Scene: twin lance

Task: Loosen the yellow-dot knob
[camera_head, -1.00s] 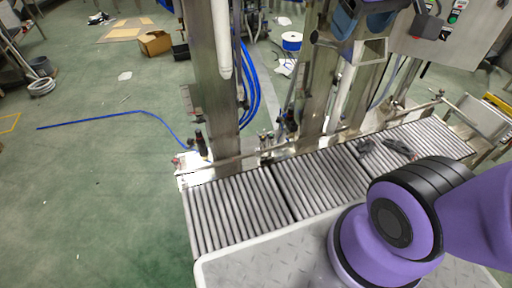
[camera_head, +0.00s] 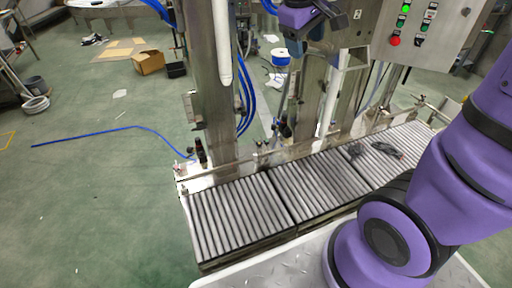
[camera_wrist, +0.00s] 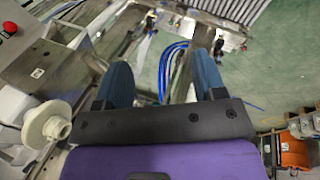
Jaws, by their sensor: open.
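In the head view, two small dark knob-like fittings stand along the rail behind the rollers: one on the left (camera_head: 201,151) by the near post, one further right (camera_head: 285,129). I cannot make out a yellow dot on either there. The wrist view also shows two small dark fittings with yellowish spots, one (camera_wrist: 149,20) at the top and one (camera_wrist: 218,46) further right; which is the yellow-dot knob is unclear. My gripper (camera_wrist: 163,65) is open and empty, its blue fingers wide apart, well above the rail. Its wrist end shows at the top of the head view.
The roller conveyor (camera_head: 240,214) runs below, with dark items (camera_head: 388,149) on its right part. Upright steel posts (camera_head: 211,80) and blue hoses (camera_head: 246,105) stand behind it. A control box (camera_head: 432,30) is at upper right. A pale flanged piece (camera_wrist: 47,125) lies left of my gripper.

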